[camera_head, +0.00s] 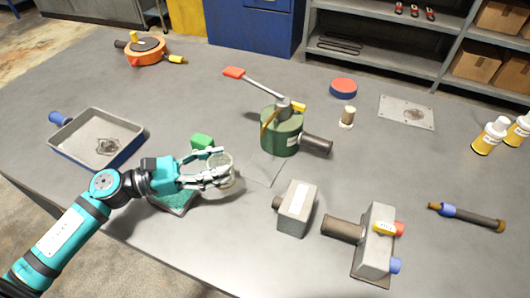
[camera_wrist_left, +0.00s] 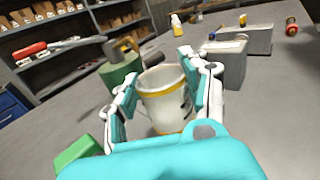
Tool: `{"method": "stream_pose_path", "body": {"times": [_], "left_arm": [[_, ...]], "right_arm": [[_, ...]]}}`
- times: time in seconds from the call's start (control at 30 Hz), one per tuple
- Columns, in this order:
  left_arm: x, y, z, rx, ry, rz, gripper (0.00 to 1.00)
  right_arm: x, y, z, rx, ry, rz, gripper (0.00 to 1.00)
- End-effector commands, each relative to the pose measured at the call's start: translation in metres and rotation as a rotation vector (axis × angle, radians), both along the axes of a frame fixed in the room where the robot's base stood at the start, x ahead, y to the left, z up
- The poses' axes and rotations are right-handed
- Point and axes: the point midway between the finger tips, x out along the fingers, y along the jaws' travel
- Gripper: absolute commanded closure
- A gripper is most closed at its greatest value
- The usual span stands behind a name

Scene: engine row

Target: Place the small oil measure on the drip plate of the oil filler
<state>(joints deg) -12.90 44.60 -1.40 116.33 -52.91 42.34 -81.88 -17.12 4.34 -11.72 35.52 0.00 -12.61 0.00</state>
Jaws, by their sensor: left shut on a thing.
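The small oil measure is a pale cup (camera_head: 224,167) with a yellow band. My left gripper (camera_head: 219,171) is shut around its sides. In the left wrist view the cup (camera_wrist_left: 163,99) stands roughly upright between the two fingers (camera_wrist_left: 161,96), its open mouth showing. The oil filler is a green drum (camera_head: 282,134) with a red-tipped lever; it also shows behind the cup in the left wrist view (camera_wrist_left: 117,74). A thin grey drip plate (camera_head: 264,169) lies in front of the filler, just right of the cup. Whether the cup touches the table I cannot tell. My right gripper is not in view.
A green block (camera_head: 202,141) lies close behind my left gripper. A grey tray (camera_head: 78,153) is to the left. Grey box-shaped parts (camera_head: 296,207) (camera_head: 375,246) stand to the right of the plate. A small cylinder (camera_head: 347,117) stands beyond the filler.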

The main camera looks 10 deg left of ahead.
Motion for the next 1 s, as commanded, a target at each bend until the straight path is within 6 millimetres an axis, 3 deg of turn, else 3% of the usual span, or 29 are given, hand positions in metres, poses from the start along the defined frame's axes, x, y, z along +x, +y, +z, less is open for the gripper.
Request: {"method": "stream_pose_path", "body": {"times": [0.2,0.4,0.57,0.8,1.0], "left_arm": [[0.047,-0.040,0.002,-0.004,-0.005,-0.002,0.86],[0.078,-0.066,-0.005,-0.004,-0.002,0.000,0.86],[0.086,-0.073,-0.011,0.000,0.001,-0.001,0.86],[0.086,-0.074,-0.041,-0.002,0.004,0.000,0.86],[0.086,-0.073,-0.045,-0.001,0.000,-0.002,0.86]], "right_arm": [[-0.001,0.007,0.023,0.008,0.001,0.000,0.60],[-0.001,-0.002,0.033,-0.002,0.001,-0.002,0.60],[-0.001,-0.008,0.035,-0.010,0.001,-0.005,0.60],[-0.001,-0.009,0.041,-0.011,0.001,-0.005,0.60],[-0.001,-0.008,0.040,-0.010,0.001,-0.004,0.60]]}}
